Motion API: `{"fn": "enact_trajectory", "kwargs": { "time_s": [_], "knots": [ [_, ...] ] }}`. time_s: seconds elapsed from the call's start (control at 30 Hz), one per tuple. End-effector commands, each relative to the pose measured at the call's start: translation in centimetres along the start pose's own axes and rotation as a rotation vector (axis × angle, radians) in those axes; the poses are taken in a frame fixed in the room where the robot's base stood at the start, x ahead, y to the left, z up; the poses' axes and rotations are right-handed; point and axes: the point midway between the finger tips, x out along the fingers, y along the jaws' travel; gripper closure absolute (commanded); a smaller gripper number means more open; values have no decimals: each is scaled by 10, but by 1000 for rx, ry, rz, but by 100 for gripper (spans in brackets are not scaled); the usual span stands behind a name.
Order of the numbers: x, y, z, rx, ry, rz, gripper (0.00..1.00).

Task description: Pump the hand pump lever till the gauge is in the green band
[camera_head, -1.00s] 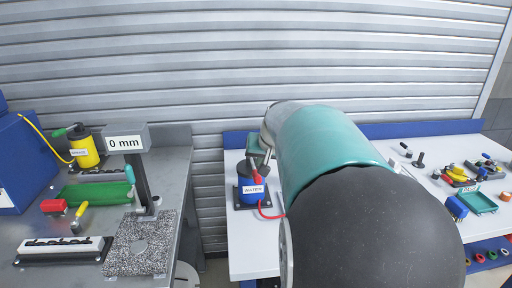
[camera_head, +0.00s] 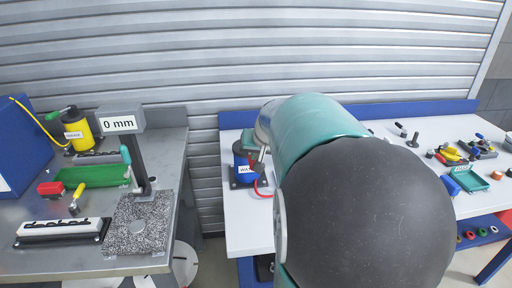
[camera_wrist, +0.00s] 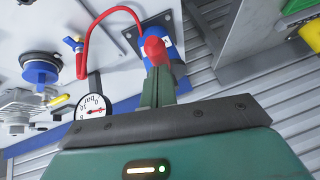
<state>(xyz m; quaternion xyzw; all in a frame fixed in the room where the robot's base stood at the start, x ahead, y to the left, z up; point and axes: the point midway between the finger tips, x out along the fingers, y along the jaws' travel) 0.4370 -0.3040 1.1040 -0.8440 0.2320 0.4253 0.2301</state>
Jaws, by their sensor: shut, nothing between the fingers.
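The blue hand pump labelled WATER (camera_head: 242,164) stands at the left end of the white table, partly covered by my arm. Its red lever tip (camera_wrist: 155,50) shows in the wrist view. My gripper (camera_wrist: 157,80) is shut with nothing between its fingers, its tips right at the red lever tip; I cannot tell whether they touch. In the head view my gripper is mostly hidden by my arm. A round white gauge (camera_wrist: 93,108) with a red needle shows in the wrist view, upside down and partly cut off by the gripper body; its reading against any band is unclear.
A grey bench (camera_head: 85,262) stands left, with a yellow pump (camera_head: 79,134) and a 0 mm display stand (camera_head: 120,124). Several small parts lie at the white table's right.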

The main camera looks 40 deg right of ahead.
Motion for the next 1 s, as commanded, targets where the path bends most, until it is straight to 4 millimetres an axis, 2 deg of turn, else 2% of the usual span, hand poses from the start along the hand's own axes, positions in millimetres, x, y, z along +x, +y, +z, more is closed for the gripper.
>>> {"fn": "enact_trajectory", "kwargs": {
  "time_s": [0.2,0.5,1.0],
  "knots": [
    [21,5,21,0,-6,0,100],
    [45,12,38,0,-5,1,100],
    [56,12,46,-2,-14,1,100]
  ]
}}
